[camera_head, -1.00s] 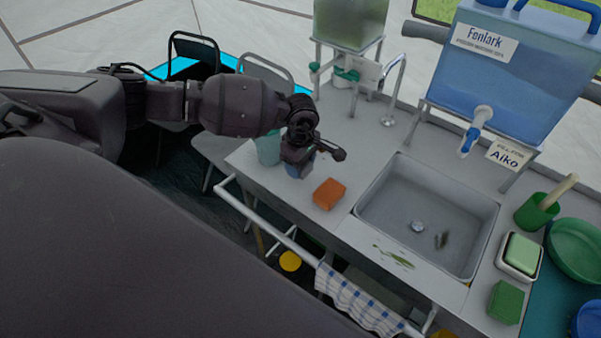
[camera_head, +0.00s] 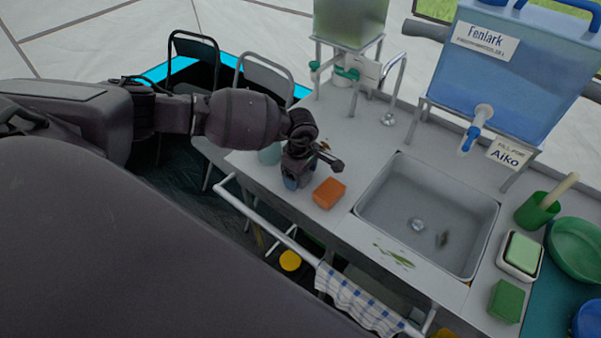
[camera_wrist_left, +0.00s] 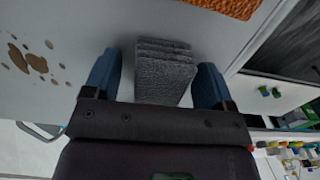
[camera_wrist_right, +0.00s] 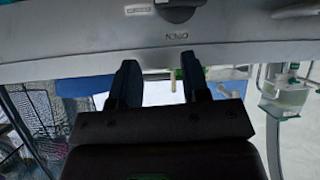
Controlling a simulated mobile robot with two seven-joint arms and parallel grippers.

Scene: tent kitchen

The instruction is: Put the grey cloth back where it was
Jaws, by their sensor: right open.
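The grey cloth (camera_wrist_left: 164,72) lies folded in a stack on the counter, between the two fingers of my left gripper (camera_wrist_left: 157,85) in the left wrist view. The fingers are open, with a visible gap on the cloth's left side; the right finger is close to it, and I cannot tell if it touches. In the head view my left gripper (camera_head: 293,182) is low over the counter beside the orange sponge (camera_head: 329,193), and hides the cloth. My right gripper (camera_wrist_right: 160,85) is open and empty in the right wrist view, outside the head view.
Brown stains (camera_wrist_left: 36,62) mark the counter beside the cloth. The sink (camera_head: 425,215) is right of the sponge, with a green smear (camera_head: 394,257) in front. A checked towel (camera_head: 357,300) hangs on the front rail.

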